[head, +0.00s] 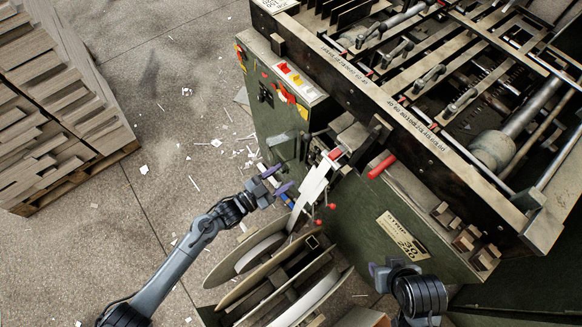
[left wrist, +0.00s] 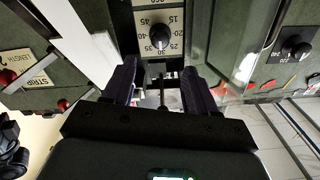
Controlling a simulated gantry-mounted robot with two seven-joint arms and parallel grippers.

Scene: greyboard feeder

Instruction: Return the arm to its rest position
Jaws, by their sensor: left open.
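My left gripper (head: 278,178) reaches in from the lower left and is open, with its purple fingers close to the front of the green machine (head: 350,225). In the left wrist view the two fingers (left wrist: 160,88) are apart, with a small dark stem between them in the picture. I cannot tell whether they touch it. A black dial knob (left wrist: 160,37) on a numbered plate lies just beyond the fingertips. My right gripper (head: 380,272) is at the lower right before the machine's front; its jaw opening is not clear.
A white strip (head: 314,182) runs down beside my left gripper to large reels (head: 270,275). A pallet of greyboard (head: 55,100) stands at far left. Floor between is open, with paper scraps.

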